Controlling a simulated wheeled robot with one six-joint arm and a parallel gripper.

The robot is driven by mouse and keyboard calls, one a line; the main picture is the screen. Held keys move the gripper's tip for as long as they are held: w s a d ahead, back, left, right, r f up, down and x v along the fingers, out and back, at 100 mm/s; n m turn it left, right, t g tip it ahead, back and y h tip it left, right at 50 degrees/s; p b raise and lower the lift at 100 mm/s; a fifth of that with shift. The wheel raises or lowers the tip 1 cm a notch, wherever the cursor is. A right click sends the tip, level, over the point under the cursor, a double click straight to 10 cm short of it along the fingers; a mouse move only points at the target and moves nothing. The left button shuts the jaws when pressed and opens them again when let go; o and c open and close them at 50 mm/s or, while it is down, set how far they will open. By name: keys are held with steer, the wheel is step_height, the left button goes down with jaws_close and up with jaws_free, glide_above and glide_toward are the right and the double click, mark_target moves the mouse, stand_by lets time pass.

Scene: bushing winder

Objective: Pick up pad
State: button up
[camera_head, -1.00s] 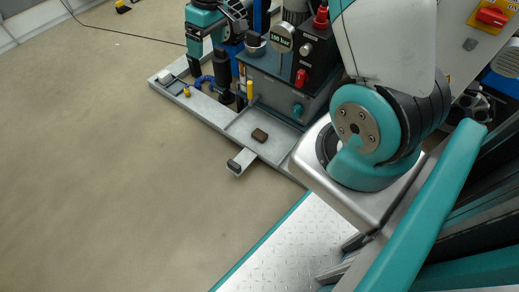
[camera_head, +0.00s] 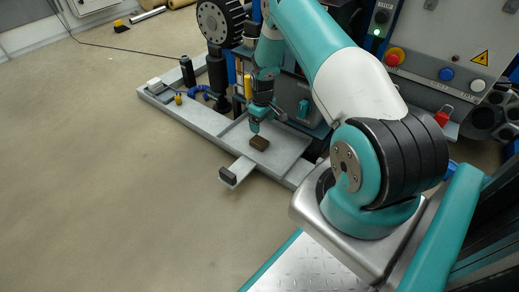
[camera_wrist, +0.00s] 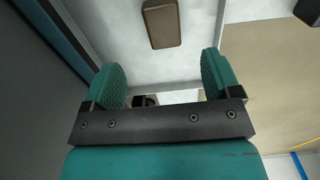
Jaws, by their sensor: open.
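The pad is a small brown block (camera_head: 260,143) lying flat in the shallow grey tray (camera_head: 290,150) of the machine base. It also shows at the top of the wrist view (camera_wrist: 162,23), beyond the fingertips and roughly in line with the gap between them. My gripper (camera_head: 268,122) hangs just above the tray, beside the pad on its far side, and points down. In the wrist view its two teal ribbed fingers (camera_wrist: 163,80) are apart with nothing between them. In the head view the fingertips are small and their exact height over the tray is hard to tell.
A grey arm with a dark end block (camera_head: 228,174) sticks out from the tray's front. A yellow post (camera_head: 248,86) stands beside my gripper. The machine cabinet with buttons (camera_head: 430,60) rises behind. The floor (camera_head: 110,200) to the left is clear.

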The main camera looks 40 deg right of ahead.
steer(key=b, duration=0.2)
glide_above(261, 141)
step_height(261, 141, down, 5)
steer(key=shift+s+f, duration=0.15)
steer(key=shift+f, duration=0.05)
step_height(261, 141, down, 5)
steer(key=b, duration=0.5)
steer(key=shift+a+f, duration=0.1)
steer(key=shift+f, duration=0.1)
steer(key=shift+r, duration=0.1)
steer(key=c, duration=1)
steer(key=shift+r, duration=0.15)
